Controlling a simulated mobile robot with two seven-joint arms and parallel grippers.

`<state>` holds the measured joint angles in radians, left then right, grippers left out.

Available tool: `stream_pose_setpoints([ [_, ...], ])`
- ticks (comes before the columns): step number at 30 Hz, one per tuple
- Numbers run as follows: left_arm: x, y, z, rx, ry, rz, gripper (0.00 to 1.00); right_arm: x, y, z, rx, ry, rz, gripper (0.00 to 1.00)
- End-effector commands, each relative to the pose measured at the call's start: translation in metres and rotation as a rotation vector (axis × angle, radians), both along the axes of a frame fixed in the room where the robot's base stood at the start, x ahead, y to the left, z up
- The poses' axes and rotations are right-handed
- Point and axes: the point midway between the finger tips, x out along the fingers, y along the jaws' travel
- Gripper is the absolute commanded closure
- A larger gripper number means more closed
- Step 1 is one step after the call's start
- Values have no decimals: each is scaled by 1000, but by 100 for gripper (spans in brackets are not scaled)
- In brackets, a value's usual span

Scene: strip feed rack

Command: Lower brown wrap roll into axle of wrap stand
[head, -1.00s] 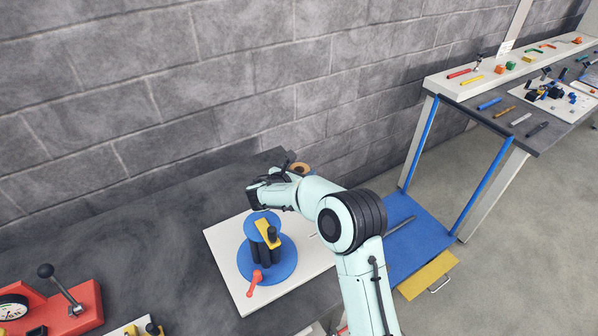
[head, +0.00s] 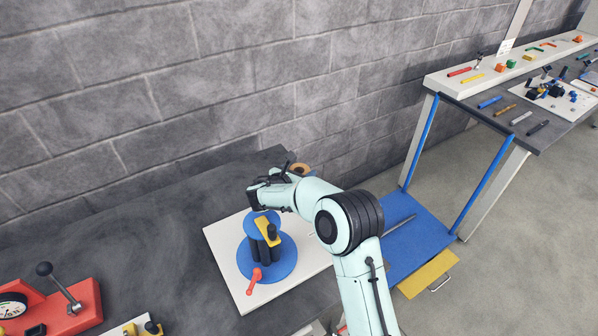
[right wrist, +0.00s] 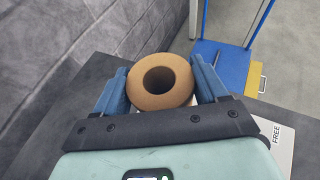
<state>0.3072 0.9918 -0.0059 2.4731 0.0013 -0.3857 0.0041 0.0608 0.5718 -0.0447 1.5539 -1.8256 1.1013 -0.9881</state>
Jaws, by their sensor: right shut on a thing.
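The brown wrap roll (right wrist: 160,102) is a thick ring seen from above in the right wrist view, its round hole facing the camera. It sits between the two blue fingers of my right gripper (right wrist: 160,84), which is shut on it. In the head view a small part of the roll (head: 302,168) shows beyond my right wrist, near the table's back edge. My left gripper is out of view.
The blue stand is on a white board (head: 222,243) on the dark table (head: 140,235). A red device with a gauge (head: 70,310) is at lower left. A grey block wall (head: 200,80) runs behind. Another workbench (head: 550,125) with small parts stands at right.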

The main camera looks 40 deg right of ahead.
Motion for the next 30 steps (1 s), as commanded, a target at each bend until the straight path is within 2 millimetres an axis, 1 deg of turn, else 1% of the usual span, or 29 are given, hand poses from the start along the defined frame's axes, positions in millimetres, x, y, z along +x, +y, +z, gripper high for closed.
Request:
stream_pose_setpoints([
  [8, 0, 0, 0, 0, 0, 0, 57, 0, 0, 1, -1, -2, -1, 66],
  [19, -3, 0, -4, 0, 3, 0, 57, 0, 0, -5, 0, -2, 1, 66],
  [30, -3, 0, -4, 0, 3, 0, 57, 0, 0, -6, 0, -2, -1, 66],
])
